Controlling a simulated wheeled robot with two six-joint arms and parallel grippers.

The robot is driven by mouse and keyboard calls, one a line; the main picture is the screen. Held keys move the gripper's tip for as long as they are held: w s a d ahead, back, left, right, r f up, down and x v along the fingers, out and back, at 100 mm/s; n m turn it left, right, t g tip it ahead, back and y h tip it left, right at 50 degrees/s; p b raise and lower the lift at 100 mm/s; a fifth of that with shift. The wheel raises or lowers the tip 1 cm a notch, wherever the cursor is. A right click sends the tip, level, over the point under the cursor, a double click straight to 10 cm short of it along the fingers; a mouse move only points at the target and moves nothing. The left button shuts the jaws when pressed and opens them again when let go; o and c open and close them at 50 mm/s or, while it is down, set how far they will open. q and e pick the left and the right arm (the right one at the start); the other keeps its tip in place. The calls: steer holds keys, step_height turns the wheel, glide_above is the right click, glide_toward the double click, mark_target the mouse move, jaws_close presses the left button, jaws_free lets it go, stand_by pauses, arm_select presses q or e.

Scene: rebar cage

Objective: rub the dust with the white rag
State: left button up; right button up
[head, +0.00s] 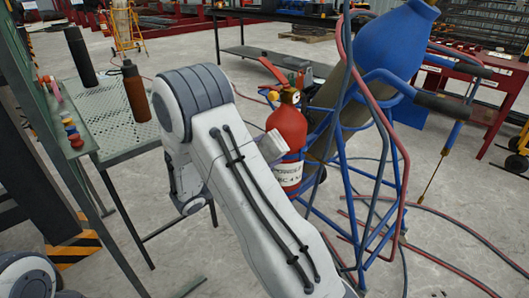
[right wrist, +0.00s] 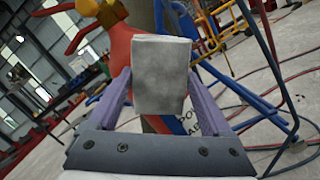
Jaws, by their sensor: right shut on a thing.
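The white rag (right wrist: 160,77) is a pale grey-white block between the two purple fingers of my right gripper (right wrist: 158,82), which is shut on it. In the head view a pale block that looks like the rag (head: 272,146) sticks out from behind my arm, in front of the red fire extinguisher (head: 288,135). I cannot make out any dust. My left gripper is not in view.
A blue gas cylinder (head: 385,50) leans in a blue tubular cart (head: 352,205) beside the extinguisher, with red and grey hoses trailing on the floor. At left, a green perforated table (head: 115,125) holds a black bottle (head: 80,55) and a brown one (head: 134,90).

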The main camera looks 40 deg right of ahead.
mark_target(261, 144)
steer(key=shift+w+d, duration=0.1)
steer(key=shift+d, duration=0.9)
steer(key=shift+w+a+p, duration=0.15)
steer(key=shift+w+p, duration=0.1)
steer(key=shift+w, duration=0.6)
steer(key=shift+w+a+p, duration=0.1)
steer(key=shift+w+p, duration=0.1)
steer(key=shift+w, duration=0.6)
steer(key=w+p, duration=0.1)
steer(key=w, duration=0.2)
steer(key=shift+w+a, duration=0.1)
steer(key=shift+s+d, duration=0.2)
steer(key=shift+s, duration=0.75)
steer(key=shift+s+d+p, duration=0.15)
steer(key=shift+s+p, duration=0.3)
steer(key=shift+s, duration=1.95)
